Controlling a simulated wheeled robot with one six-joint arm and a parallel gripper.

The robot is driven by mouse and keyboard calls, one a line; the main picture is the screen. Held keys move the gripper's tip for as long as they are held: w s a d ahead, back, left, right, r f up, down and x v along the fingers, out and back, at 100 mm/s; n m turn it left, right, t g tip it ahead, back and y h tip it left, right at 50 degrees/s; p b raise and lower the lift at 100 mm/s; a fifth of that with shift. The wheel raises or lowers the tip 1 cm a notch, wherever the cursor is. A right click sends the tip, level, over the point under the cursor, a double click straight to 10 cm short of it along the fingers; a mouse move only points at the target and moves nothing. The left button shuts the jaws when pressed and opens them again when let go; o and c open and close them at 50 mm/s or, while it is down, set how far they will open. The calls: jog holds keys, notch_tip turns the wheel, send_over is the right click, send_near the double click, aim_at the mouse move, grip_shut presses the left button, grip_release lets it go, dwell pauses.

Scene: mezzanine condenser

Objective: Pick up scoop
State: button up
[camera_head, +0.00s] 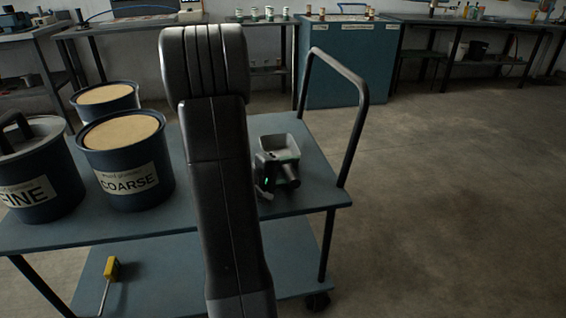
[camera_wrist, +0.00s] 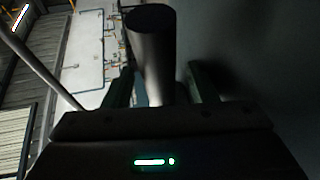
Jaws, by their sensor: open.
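A grey, open-topped scoop (camera_head: 281,144) shows in the head view near the right end of the cart, just right of my arm. My gripper (camera_head: 283,162), small and dark with green lights, is close against it. In the wrist view a dark, round-ended handle (camera_wrist: 152,45) stands between the two dark green fingers of my gripper (camera_wrist: 163,88). The fingers are open, with a gap on the right side of the handle. I cannot tell whether the left finger touches it. My arm hides part of the cart, and the lower end of the handle is hidden by the gripper body.
The blue cart (camera_head: 180,226) carries a COARSE bucket (camera_head: 150,192), a FINE bucket (camera_head: 62,190) and another bucket (camera_head: 104,92) behind. The cart's push rail (camera_head: 352,140) rises at right. A yellow-headed tool (camera_head: 112,268) is on the lower shelf. Open floor lies right.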

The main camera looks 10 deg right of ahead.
jog(key=shift+c, duration=0.4)
grip_shut()
jog(key=shift+r, duration=0.1)
